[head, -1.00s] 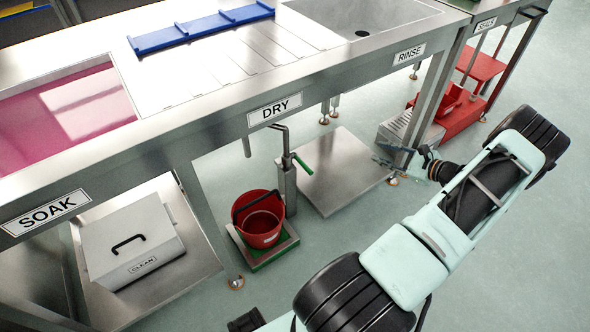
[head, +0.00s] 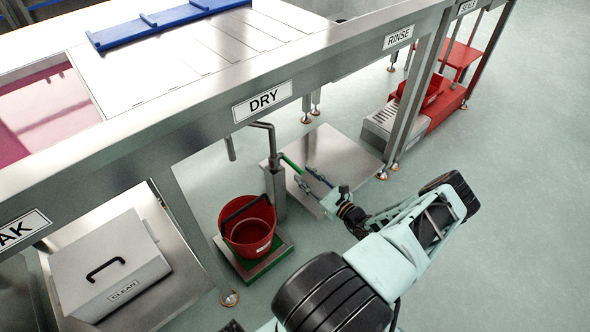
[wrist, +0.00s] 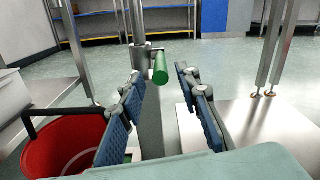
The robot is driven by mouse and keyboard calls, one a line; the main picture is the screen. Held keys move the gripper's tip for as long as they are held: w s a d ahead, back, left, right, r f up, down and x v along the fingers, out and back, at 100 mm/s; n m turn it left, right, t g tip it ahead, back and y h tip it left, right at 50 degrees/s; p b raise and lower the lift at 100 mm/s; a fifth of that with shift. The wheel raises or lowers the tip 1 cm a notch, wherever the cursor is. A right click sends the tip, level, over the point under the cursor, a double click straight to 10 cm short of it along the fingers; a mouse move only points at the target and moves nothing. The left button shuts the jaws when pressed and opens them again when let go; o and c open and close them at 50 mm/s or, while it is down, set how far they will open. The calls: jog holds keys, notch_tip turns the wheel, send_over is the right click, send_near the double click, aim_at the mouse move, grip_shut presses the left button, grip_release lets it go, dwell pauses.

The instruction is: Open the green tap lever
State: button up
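The green tap lever (head: 291,163) sticks out to the right from the top of a grey tap post (head: 274,185) below the DRY sign. In the wrist view the green lever (wrist: 160,68) points toward the camera, ahead of and between the blue finger pads. My gripper (head: 308,181) is open and empty, just to the right of the lever's tip and a little lower in the head view. The gripper also shows in the wrist view (wrist: 165,95) with its fingers well apart. The fingers appear clear of the lever.
A red bucket (head: 247,231) stands on a green-topped base under the spout. The steel bench (head: 190,115) overhangs the tap. A grey CLEAN box (head: 108,268) sits at lower left. Table legs (head: 408,95) and a red stand (head: 450,95) are at right.

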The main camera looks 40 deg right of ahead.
aim_at(296, 166)
jog(key=w, duration=0.2)
jog(key=w+b, duration=0.1)
jog(key=w, duration=0.2)
jog(key=shift+w+a, duration=0.2)
jog(key=shift+w, duration=0.1)
grip_shut()
